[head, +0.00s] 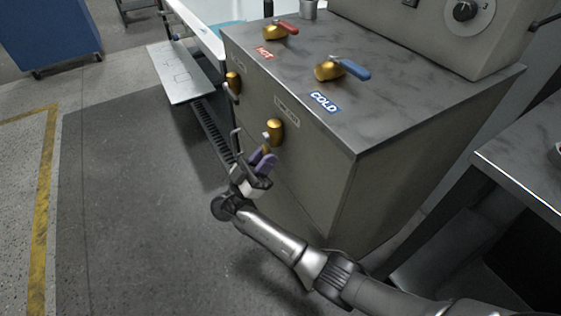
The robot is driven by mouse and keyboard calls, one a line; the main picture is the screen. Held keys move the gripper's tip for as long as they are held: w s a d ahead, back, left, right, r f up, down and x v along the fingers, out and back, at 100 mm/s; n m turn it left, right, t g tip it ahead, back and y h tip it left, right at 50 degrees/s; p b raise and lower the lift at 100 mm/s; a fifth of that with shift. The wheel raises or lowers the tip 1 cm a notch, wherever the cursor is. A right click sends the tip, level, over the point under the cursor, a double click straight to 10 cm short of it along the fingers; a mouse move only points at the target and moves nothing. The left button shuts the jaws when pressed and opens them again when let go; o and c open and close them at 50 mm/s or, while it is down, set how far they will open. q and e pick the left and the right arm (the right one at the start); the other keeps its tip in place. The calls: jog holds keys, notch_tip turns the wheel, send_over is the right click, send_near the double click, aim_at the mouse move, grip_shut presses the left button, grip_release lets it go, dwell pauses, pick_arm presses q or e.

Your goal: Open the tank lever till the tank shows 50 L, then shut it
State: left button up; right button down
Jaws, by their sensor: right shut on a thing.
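The purple lever (266,157) hangs below a brass valve (276,128) on the front face of the grey cabinet. Its handle points downward, slanting a little left. My right gripper (257,168) is shut on this lever, with the arm reaching in from the lower right. The jaws hide part of the handle. A small label above the valve is too small to read surely. No litre reading of the tank can be made out. My left gripper is not in view.
The cabinet top (400,105) carries a red HOT lever (286,27) and a blue COLD lever (352,69). A control box with a dial (465,10) stands behind. A white tub (200,30) is at the back left. A metal table (520,165) stands at right. Floor at left is clear.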

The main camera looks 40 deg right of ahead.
jog(key=shift+w+m+g, duration=0.1)
jog(key=shift+m+g, duration=0.4)
jog(key=shift+m, duration=0.1)
jog(key=c, duration=1)
grip_release()
